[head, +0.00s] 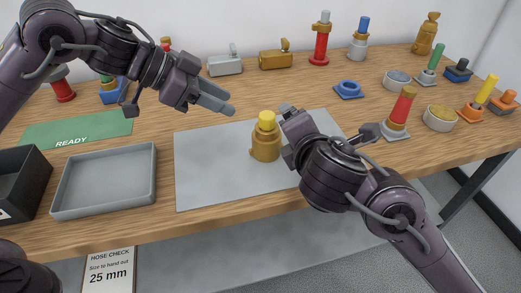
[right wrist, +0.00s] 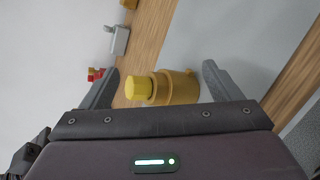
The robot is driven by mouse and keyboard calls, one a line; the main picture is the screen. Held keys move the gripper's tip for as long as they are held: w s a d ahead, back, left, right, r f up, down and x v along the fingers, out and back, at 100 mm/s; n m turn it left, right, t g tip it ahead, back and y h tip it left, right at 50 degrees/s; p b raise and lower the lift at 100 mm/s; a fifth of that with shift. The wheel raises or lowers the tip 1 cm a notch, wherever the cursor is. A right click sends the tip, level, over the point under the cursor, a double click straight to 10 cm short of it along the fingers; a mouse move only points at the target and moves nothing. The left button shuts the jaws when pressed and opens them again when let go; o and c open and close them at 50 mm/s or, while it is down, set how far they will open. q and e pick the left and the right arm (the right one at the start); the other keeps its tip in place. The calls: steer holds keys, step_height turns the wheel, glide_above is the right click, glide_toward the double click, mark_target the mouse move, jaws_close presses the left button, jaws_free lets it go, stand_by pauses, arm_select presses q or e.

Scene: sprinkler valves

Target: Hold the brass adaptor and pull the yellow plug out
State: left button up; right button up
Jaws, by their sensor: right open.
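The brass adaptor (head: 265,145) stands upright on the grey mat (head: 205,185), with the yellow plug (head: 267,121) seated in its top. In the right wrist view the adaptor (right wrist: 178,87) and plug (right wrist: 138,88) lie sideways between the two fingers of my right gripper (right wrist: 158,85). That gripper is open, with a gap visible on both sides of the adaptor. In the head view my right gripper (head: 285,125) is just right of the adaptor, its fingers partly hidden. My left gripper (head: 228,102) is above the mat, left of and higher than the plug; its fingers look close together and nothing shows in them.
A grey tray (head: 105,212) and a black bin (head: 38,165) stand at the left, with a green READY mat (head: 75,130) behind. Several valves and fittings line the back and right of the table. A sign (head: 109,272) reads 25 mm. The mat's left half is clear.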

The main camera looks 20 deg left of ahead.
mark_target(267, 140)
steer(key=s+a+f+n, duration=0.1)
steer(key=a+n, duration=0.1)
steer(key=s+a+f+n+h, duration=0.1)
steer(key=s+a+n, duration=0.1)
steer(key=a+n, duration=0.1)
steer(key=s+a+f+n+h, duration=0.1)
steer(key=s+a+n, duration=0.1)
steer(key=a, duration=0.1)
steer(key=shift+s, duration=0.2)
steer(key=shift+w+d+f+n+t+h, duration=0.1)
steer(key=shift+w+f+n+t+h, duration=0.15)
steer(key=shift+h, duration=0.35)
steer(key=shift+w+d+n+t+h, duration=0.15)
steer(key=shift+t+h, duration=0.2)
steer(key=shift+h, duration=0.25)
steer(key=shift+w+d+f+h, duration=0.15)
steer(key=shift+w+d+h, duration=0.05)
steer(key=shift+w+h, duration=0.3)
steer(key=shift+x, duration=3.55)
steer(key=c, duration=1.3)
steer(key=o, duration=0.6)
steer(key=c, duration=0.4)
steer(key=shift+c, duration=0.2)
